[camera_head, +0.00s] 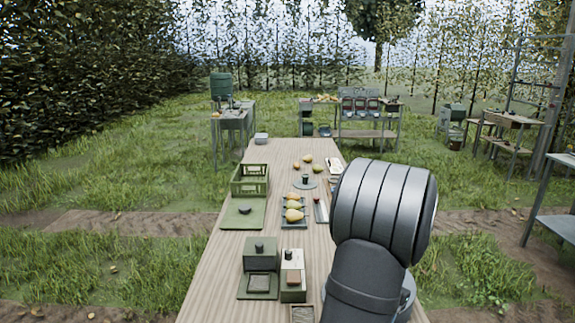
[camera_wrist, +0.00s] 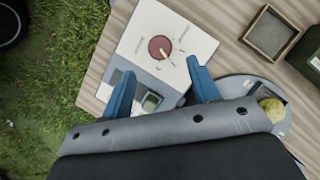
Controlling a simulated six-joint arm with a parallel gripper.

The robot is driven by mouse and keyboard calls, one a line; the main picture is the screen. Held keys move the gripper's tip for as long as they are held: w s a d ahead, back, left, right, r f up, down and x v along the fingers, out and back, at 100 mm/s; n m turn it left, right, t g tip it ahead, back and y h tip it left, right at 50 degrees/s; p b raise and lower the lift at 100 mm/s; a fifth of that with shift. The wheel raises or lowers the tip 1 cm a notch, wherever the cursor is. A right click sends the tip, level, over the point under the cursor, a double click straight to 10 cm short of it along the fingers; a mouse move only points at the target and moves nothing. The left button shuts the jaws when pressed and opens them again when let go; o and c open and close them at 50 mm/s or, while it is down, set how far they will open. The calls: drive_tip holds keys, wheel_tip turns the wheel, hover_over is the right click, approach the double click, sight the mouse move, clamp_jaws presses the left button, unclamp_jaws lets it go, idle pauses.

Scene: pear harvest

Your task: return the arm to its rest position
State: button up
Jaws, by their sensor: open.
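My gripper (camera_wrist: 161,70) shows in the wrist view with its two blue fingers spread apart and nothing between them. It is over a white panel with a round red dial (camera_wrist: 160,47) at the table's edge. In the head view my arm's grey, banded link fills the right foreground, and my gripper is hidden there. A yellow pear (camera_wrist: 272,109) shows beside my gripper's body at the right of the wrist view, at a round grey base. Several pears (camera_head: 294,215) lie along the middle of the table in the head view.
The wooden table (camera_head: 210,285) runs away from me. A green slatted crate (camera_head: 250,180) stands on its left side, nearer green boxes (camera_head: 261,256) at the front. A small square tray (camera_wrist: 271,34) lies right of the dial panel. Grass (camera_wrist: 50,70) lies beyond the table edge.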

drive_tip(key=x, duration=0.6)
drive_tip(key=shift+s+a+f, duration=0.15)
drive_tip(key=shift+f, duration=0.25)
drive_tip(key=shift+r, duration=0.1)
drive_tip(key=v, duration=1.7)
drive_tip(key=x, duration=1.7)
drive_tip(key=n+h, duration=0.1)
drive_tip(key=n, duration=0.2)
drive_tip(key=shift+a+n+g, duration=0.1)
drive_tip(key=shift+n+g, duration=0.2)
drive_tip(key=shift+g, duration=0.1)
drive_tip(key=n+h, duration=0.1)
drive_tip(key=n, duration=0.1)
drive_tip(key=n+h, duration=0.1)
drive_tip(key=n, duration=0.1)
drive_tip(key=shift+a+n+g, duration=0.2)
drive_tip(key=shift+n+g, duration=0.1)
drive_tip(key=shift+n, duration=0.1)
drive_tip(key=n+h, duration=0.1)
drive_tip(key=n, duration=0.3)
drive_tip(key=shift+a+n+h, duration=0.15)
drive_tip(key=shift+n+h, duration=0.25)
drive_tip(key=n+t+h, duration=0.1)
drive_tip(key=n, duration=0.2)
drive_tip(key=shift+n, duration=0.4)
